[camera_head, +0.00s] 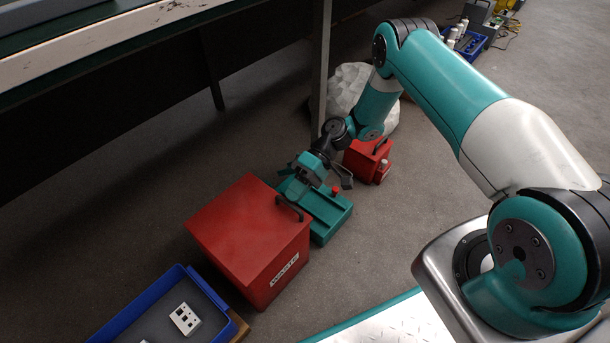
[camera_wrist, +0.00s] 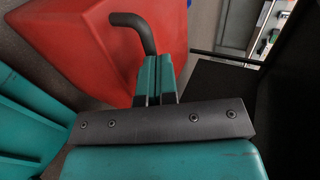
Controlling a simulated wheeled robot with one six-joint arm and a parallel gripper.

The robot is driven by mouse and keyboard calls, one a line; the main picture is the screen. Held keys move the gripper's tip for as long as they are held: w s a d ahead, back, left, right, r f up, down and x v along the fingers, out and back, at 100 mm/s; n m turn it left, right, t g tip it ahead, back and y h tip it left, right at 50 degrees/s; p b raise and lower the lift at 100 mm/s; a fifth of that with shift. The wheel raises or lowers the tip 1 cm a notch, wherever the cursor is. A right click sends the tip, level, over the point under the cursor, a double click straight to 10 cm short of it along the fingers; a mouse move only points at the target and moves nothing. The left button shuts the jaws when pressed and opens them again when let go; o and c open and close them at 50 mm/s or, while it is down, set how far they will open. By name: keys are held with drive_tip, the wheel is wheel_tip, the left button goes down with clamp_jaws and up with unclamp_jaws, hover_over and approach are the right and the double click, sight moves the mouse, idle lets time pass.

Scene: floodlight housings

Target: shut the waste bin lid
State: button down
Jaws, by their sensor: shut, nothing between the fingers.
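The red waste bin (camera_head: 225,240) stands on the floor, with a "WASTE" label on its front face. Its red lid (camera_head: 247,222) looks flat across the top and appears shut, with a black bar handle (camera_head: 289,208) near its right edge. In the wrist view the red bin surface (camera_wrist: 85,45) fills the upper left, and the handle (camera_wrist: 138,25) rises just beyond my fingertips. My gripper (camera_head: 288,184) is at the bin's far right side, close to the handle. In the wrist view its fingers (camera_wrist: 155,62) are together and empty. Whether they touch the bin is unclear.
A teal case (camera_head: 325,222) sits right beside the bin. A smaller red box (camera_head: 368,160) and a pale sack (camera_head: 347,88) lie behind. A blue tray (camera_head: 120,325) with white parts is at lower left. A bench leg (camera_head: 322,60) stands behind the bin.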

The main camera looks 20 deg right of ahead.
drive_tip(key=p+v, duration=0.3)
drive_tip(key=v, duration=0.9)
